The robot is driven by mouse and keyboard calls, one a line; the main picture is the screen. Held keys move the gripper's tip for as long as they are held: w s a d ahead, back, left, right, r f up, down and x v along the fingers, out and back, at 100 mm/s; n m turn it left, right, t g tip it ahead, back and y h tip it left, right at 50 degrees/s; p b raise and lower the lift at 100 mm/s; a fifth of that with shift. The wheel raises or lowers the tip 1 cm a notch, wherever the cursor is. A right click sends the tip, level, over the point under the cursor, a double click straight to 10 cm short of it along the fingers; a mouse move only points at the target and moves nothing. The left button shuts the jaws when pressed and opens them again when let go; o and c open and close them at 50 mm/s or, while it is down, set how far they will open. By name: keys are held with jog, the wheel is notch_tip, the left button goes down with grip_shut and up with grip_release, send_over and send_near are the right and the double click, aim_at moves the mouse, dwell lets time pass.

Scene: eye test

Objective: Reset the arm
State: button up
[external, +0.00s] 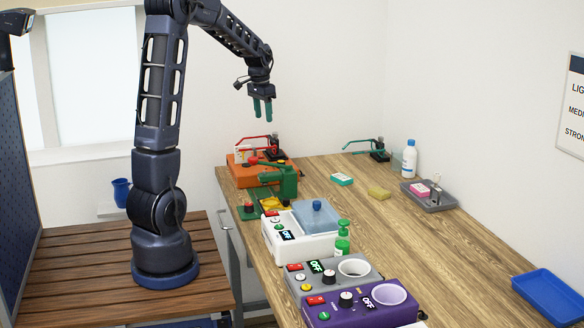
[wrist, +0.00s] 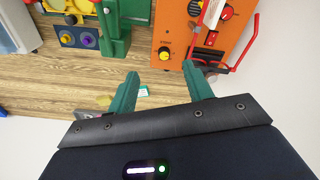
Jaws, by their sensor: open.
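My arm (external: 160,95) rises from a round blue base on a slatted wooden surface and bends over toward the far end of the workbench. My gripper (external: 262,108) hangs at its end, fingers pointing down, well above the bench. Its two green fingers are apart with nothing between them, which the wrist view (wrist: 160,70) also shows. The orange device (external: 240,172) with a red arm stands on the bench below the gripper; it shows at the top right of the wrist view (wrist: 172,35). A green press (external: 286,181) stands just in front of it.
White (external: 304,246), grey (external: 331,285) and purple (external: 378,317) devices line the bench's left edge. A green bottle (external: 342,240), white bottle (external: 409,160), grey tray (external: 436,206) and blue tray (external: 552,296) also stand there. The bench's middle right is mostly clear.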

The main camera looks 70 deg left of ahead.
jog(key=s+d+r+m+t, duration=0.1)
jog(key=d+r, duration=0.3)
jog(key=d, duration=0.8)
jog(key=s+d+r+m+t, duration=0.1)
jog(key=d+r, duration=0.2)
jog(key=d, duration=0.9)
jog(key=s+d+m+t, duration=0.1)
jog(key=s+d+m, duration=0.1)
jog(key=s+d, duration=1.2)
jog(key=d, duration=0.4)
jog(key=shift+s+f+t, duration=0.2)
jog(key=shift+f+t, duration=0.1)
jog(key=shift+f, duration=0.1)
jog(key=shift+a, duration=0.1)
